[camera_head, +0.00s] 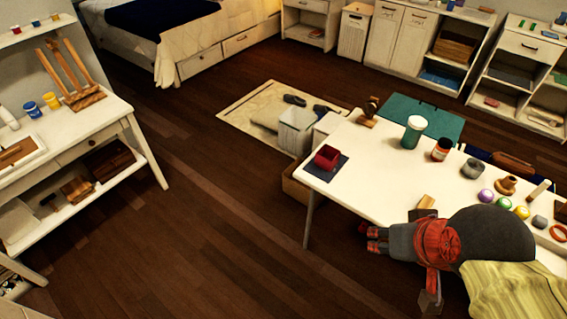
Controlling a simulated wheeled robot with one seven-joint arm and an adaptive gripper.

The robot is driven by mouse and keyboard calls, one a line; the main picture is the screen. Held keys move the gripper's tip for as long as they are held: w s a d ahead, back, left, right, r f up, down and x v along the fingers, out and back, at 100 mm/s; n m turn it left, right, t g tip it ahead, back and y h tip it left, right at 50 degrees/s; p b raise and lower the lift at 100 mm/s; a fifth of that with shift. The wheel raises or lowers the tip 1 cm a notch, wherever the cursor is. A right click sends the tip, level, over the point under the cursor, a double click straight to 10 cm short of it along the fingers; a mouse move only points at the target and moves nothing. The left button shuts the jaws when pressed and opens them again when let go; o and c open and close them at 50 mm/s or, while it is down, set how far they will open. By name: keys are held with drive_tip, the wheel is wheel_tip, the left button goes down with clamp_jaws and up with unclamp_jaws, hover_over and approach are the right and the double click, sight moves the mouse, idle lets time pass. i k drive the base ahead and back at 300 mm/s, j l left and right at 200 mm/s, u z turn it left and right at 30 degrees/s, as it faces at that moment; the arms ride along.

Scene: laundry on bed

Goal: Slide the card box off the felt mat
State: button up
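A small red open-topped box (327,157), which I take for the card box, sits upright on a dark blue-grey square mat (321,173). The mat lies at the left end of the white table (372,172), near the table's corner. Part of the mat shows around the box's base. My gripper (376,239) appears at the end of my grey and red arm, near the table's front edge, to the lower right of the box and well apart from it. Its finger ends are small and dark here, so I cannot tell how far apart they are. I see nothing held.
A wooden stand (368,113), a green jar with a white lid (413,131) and an orange jar (441,149) stand towards the table's back. A wooden block (426,202) lies near the front. Several small items fill the right side. Bare floor lies left of the table.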

sight(327, 157)
drive_tip(key=u, duration=0.15)
drive_tip(key=i+j, duration=0.15)
drive_tip(key=i, duration=0.45)
drive_tip(key=i+j+z, duration=0.1)
drive_tip(key=i, duration=0.45)
